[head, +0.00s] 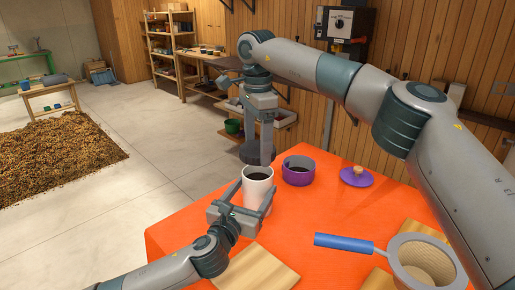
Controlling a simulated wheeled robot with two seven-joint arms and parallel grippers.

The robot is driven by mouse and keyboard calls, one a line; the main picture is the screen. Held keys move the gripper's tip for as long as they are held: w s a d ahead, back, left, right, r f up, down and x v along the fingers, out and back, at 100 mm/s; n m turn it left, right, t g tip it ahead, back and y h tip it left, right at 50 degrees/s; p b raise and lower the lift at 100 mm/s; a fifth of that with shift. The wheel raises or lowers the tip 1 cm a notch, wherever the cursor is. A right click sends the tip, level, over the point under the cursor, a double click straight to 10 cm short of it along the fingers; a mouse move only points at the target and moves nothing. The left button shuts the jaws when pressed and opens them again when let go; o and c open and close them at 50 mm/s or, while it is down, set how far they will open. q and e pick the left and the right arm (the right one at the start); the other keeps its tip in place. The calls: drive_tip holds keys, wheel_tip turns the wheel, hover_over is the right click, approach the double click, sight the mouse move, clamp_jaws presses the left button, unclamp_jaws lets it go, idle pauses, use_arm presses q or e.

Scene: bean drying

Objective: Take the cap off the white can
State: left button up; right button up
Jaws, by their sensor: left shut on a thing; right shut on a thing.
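The white can (257,190) stands upright at the left part of the orange table, with its dark inside showing at the top. My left gripper (245,208) is shut around the can's body from the near side. My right gripper (262,138) points down above the can and is shut on the dark cap (250,154). The cap is off the can and just above its rim, slightly toward the far side. The gripper's fingers hide part of the cap.
On the orange table (190,235) are a purple pot (298,178) close right of the can, a purple lid (356,180) with a wooden knob, a blue-handled strainer (345,243) and wooden boards (257,268). A shelf and bench stand behind.

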use_arm(q)
drive_tip(key=o, duration=2.1)
drive_tip(key=shift+o, duration=0.2)
drive_tip(key=b+v, duration=0.2)
drive_tip(key=v, duration=0.8)
drive_tip(key=shift+s+a+f+b, duration=0.15)
drive_tip(key=shift+s+b, duration=0.1)
drive_tip(key=shift+b, duration=0.1)
use_arm(e)
wheel_tip(320, 180, down, 3)
drive_tip(key=shift+r, duration=0.1)
use_arm(q)
drive_tip(key=shift+s+a, duration=0.3)
drive_tip(key=shift+s, duration=0.35)
